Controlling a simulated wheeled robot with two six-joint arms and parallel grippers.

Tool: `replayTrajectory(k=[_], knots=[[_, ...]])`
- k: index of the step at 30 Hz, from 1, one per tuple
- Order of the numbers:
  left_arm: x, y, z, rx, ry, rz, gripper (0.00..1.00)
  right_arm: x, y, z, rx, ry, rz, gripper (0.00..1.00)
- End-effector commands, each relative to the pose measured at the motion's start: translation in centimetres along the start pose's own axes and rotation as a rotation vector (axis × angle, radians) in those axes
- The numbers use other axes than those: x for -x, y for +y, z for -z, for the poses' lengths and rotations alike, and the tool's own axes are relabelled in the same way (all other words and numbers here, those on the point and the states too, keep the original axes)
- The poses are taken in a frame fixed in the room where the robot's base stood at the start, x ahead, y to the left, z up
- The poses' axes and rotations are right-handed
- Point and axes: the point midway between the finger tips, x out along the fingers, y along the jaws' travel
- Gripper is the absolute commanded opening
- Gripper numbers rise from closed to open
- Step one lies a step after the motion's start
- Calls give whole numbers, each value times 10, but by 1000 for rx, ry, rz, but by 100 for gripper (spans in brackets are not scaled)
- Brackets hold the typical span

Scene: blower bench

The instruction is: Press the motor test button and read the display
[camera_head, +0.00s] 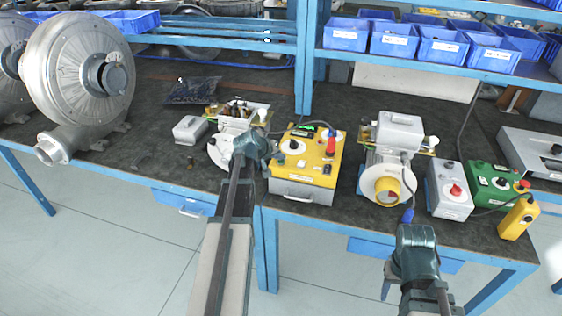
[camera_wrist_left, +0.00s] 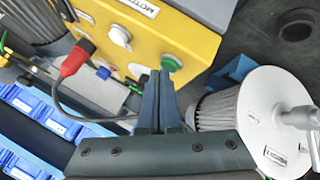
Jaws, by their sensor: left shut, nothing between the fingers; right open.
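The yellow test box (camera_head: 318,160) stands on the bench, with a dial, small switches and a red plug on top. The left wrist view shows its yellow panel (camera_wrist_left: 195,35) close up, with a partly cut-off "MOTOR" label, a pale round control (camera_wrist_left: 120,36) and a green button (camera_wrist_left: 172,63). My left gripper (camera_head: 262,147) is shut and empty at the box's left side. Its fingertips (camera_wrist_left: 158,77) appear just beside the green button; I cannot tell whether they touch it. I cannot make out a display reading. My right gripper (camera_head: 414,242) is open, at the bench's front edge.
An opened motor (camera_head: 217,153) stands left of the box, partly behind my left gripper; its white disc (camera_wrist_left: 240,118) is close by. Another motor unit (camera_head: 387,165), a grey box (camera_head: 448,190) and a green box (camera_head: 487,180) stand to the right. A large blower (camera_head: 75,75) is at left.

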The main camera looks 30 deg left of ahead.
Motion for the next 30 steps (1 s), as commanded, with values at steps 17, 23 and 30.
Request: replayTrajectory(k=[17, 23, 30], knots=[[1, 1, 1, 0, -1, 0, 0, 2, 0, 0, 0, 0, 0, 50], [8, 6, 6, 0, -1, 0, 0, 12, 1, -1, 0, 0, 0, 50], [10, 7, 7, 0, 0, 0, 0, 14, 1, -1, 0, 0, 0, 50]])
